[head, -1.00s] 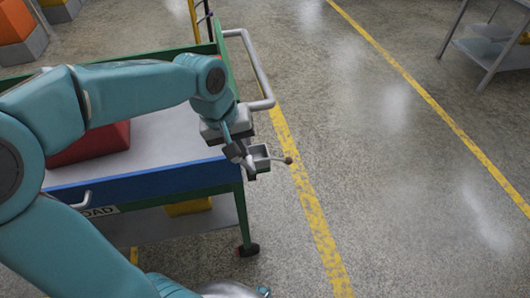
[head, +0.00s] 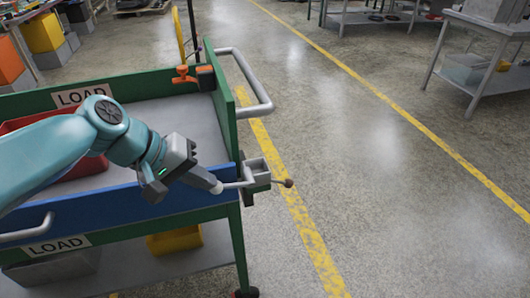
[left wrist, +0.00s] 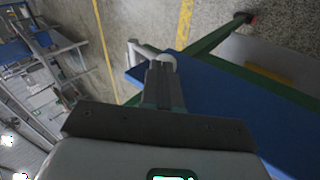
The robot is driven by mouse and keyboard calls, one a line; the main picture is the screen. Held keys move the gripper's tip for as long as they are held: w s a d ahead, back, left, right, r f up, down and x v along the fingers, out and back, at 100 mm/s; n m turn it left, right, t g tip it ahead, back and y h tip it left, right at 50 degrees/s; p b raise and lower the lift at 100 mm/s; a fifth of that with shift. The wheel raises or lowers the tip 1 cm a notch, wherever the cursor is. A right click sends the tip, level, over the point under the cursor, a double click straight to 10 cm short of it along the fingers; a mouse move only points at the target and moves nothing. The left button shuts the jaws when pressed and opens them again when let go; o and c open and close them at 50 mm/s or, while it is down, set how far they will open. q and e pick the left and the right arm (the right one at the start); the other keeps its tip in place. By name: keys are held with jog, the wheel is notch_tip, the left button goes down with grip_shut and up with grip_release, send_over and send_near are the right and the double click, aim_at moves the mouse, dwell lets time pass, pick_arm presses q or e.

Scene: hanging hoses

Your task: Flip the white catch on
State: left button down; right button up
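The white catch (head: 216,188) is a pale lever with a round white knob, at the near right corner of the cart. It joins a small grey bracket (head: 257,171) on that corner. My left gripper (head: 207,182) reaches in from the left, with its fingertips at the knob. In the left wrist view the white knob (left wrist: 168,62) sits right at the tips of my left gripper (left wrist: 165,75). The fingers lie side by side with no clear gap. Whether they touch the knob is hard to tell. My right gripper is out of view.
The green and blue cart (head: 110,207) carries a red bin (head: 80,167) and a grey rail handle (head: 254,80). A thin rod with a brown ball (head: 288,183) sticks out right of the bracket. An orange fitting (head: 183,75) is at the cart's back edge.

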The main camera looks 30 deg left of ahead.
pick_arm(q)
jog(key=shift+s+a+f+b, duration=0.25)
jog(key=shift+f+b, duration=0.15)
jog(key=shift+f, duration=0.2)
pick_arm(e)
jog(key=shift+s+a+f, duration=0.2)
jog(key=shift+s+f, duration=0.05)
jog(key=shift+f, duration=0.25)
jog(key=shift+r, duration=0.1)
